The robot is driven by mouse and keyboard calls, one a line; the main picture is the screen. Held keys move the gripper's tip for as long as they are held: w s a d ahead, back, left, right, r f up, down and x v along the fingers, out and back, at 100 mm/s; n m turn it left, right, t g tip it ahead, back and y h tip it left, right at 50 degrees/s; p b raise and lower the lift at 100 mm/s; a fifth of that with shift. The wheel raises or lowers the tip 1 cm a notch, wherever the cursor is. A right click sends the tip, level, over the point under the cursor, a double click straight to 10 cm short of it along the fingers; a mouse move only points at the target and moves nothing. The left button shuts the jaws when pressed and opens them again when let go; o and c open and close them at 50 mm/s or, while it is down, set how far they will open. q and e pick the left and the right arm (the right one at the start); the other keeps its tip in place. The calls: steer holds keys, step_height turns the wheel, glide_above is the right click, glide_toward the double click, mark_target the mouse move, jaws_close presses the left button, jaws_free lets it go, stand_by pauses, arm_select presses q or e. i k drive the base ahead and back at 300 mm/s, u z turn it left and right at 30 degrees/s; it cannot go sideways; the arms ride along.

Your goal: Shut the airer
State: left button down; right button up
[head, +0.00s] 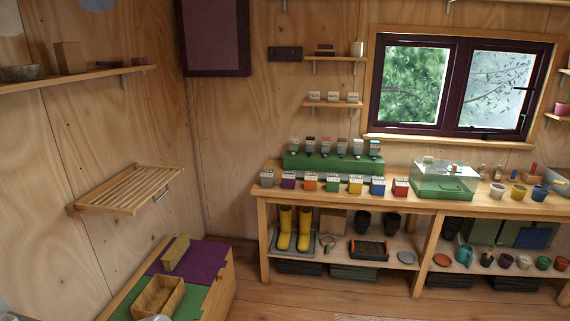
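The airer (128,189) is a slatted wooden rack on the left plywood wall. It stands out from the wall, roughly level, in its opened-out position. Neither of my grippers can be made out in the head view. Nothing is seen touching the airer or lying on its slats.
Below the airer is a low wooden chest (219,288) with purple and green top panels, holding a wooden tray (158,297) and a small block (176,253). A long workbench (342,192) stands right. Floor between is clear.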

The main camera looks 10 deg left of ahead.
mark_target(120, 210)
steer(key=z, duration=0.05)
steer(key=i, duration=1.95)
steer(key=u, duration=1)
steer(key=i, duration=1.2)
steer(key=u, duration=1.5)
steer(key=i, duration=0.4)
steer(key=u, duration=0.4)
